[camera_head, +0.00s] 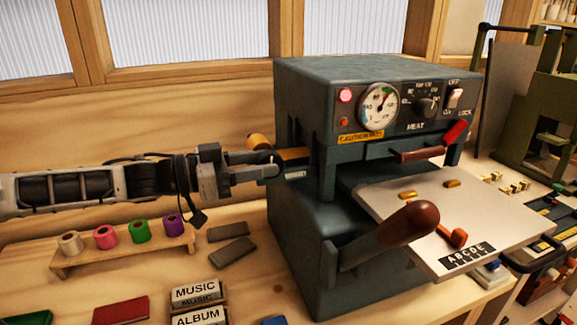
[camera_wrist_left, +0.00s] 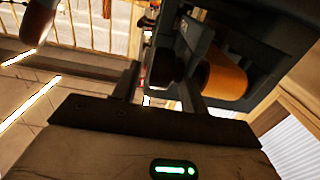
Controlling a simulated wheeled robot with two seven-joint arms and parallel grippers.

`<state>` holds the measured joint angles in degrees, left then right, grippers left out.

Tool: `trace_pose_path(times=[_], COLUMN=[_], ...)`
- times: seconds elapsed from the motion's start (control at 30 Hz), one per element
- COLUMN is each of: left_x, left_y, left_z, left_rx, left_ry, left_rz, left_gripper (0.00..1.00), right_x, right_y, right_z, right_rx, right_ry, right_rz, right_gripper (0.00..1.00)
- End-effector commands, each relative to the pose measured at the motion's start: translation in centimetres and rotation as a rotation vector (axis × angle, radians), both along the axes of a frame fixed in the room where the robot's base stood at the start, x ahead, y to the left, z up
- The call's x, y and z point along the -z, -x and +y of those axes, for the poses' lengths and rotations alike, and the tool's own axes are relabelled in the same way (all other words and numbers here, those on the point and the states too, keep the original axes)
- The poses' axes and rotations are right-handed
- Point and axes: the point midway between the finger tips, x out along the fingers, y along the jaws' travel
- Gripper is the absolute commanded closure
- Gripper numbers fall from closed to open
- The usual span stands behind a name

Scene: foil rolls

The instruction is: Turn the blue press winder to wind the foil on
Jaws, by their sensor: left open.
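The blue-grey press (camera_head: 300,85) stands on the bench, with a gauge and heat dial on its front. A gold foil roll (camera_head: 295,154) sits in its left side; it also shows in the left wrist view (camera_wrist_left: 222,80). A rounded orange-brown knob (camera_head: 258,141) sticks out beside it. My left gripper (camera_head: 272,168) is at the press's left side, just below this knob. In the left wrist view its fingers (camera_wrist_left: 160,88) are apart, with a dark rounded part (camera_wrist_left: 167,66) beyond or between them. I cannot tell whether they touch it or whether it is the winder. My right gripper is out of view.
A wooden rack (camera_head: 120,255) with several coloured foil rolls stands under my left arm. Two grey blocks (camera_head: 232,251) lie near the press. The press's wooden-handled lever (camera_head: 408,224) and pale plate (camera_head: 470,205) project forward. A green machine (camera_head: 535,115) stands at right.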

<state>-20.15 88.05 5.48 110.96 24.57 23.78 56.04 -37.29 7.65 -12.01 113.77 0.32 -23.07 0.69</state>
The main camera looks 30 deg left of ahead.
Motion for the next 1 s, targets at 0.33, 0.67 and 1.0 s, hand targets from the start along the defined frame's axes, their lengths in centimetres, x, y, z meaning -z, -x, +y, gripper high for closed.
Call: trace_pose_path(times=[0.33,0.67,1.0], left_x=[-0.02,-0.06,-0.1], left_y=[-0.2,-0.21,-0.22], left_z=[-0.78,-0.76,-0.77], left_rx=[-0.016,-0.016,-0.016], left_ry=[0.0,-0.001,-0.007], left_rz=[0.0,-0.001,0.006], left_gripper=[0.56,0.95,1.0], right_x=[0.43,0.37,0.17], right_y=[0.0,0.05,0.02], right_z=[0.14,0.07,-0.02], right_rx=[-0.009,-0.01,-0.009], right_ry=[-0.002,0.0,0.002], right_rz=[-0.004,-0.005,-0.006], right_gripper=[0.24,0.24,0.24])
